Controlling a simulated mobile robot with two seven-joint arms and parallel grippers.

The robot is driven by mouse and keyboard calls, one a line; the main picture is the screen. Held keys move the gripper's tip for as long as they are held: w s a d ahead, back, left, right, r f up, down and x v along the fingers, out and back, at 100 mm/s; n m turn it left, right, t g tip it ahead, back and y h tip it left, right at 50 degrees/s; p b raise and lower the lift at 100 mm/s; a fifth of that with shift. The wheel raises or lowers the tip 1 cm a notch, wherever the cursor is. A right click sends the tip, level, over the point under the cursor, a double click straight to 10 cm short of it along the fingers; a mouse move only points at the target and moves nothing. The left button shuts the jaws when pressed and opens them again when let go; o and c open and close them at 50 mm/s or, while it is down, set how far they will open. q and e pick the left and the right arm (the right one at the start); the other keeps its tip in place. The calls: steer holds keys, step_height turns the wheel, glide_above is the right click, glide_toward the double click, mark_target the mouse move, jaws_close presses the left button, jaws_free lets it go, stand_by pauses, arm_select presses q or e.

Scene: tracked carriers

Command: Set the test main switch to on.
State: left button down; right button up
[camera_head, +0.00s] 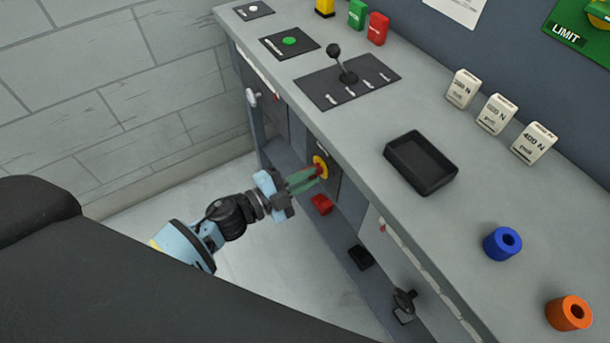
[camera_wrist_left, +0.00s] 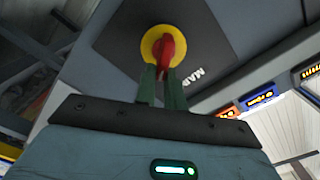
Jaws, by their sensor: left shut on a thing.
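The main switch (camera_wrist_left: 163,46) is a red rotary handle on a yellow round plate, set on a dark panel marked "MAI…" in the left wrist view. In the head view the switch (camera_head: 321,166) is on the front face of the bench, below the worktop edge. My left gripper (camera_head: 313,175) reaches it from the left with its green fingers. In the left wrist view the left gripper (camera_wrist_left: 164,76) is shut on the red handle, whose lower end is between the fingertips. My right gripper is not in view.
A red block (camera_head: 321,205) sits just below the switch. Floor left of the bench is clear.

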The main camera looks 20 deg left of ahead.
arm_select(q)
steer(key=m, duration=0.1)
steer(key=m+b, duration=0.1)
steer(key=m, duration=0.1)
steer(key=shift+s+d+f+m, duration=0.1)
steer(key=shift+f+m, duration=0.2)
steer(key=shift+f, duration=0.1)
steer(key=shift+f+m+b, duration=0.2)
steer(key=shift+m+b, duration=0.3)
steer(key=shift+m, duration=1)
steer(key=c, duration=1.5)
jaws_free()
steer(key=shift+b+v, duration=0.3)
steer(key=shift+v, duration=3.6)
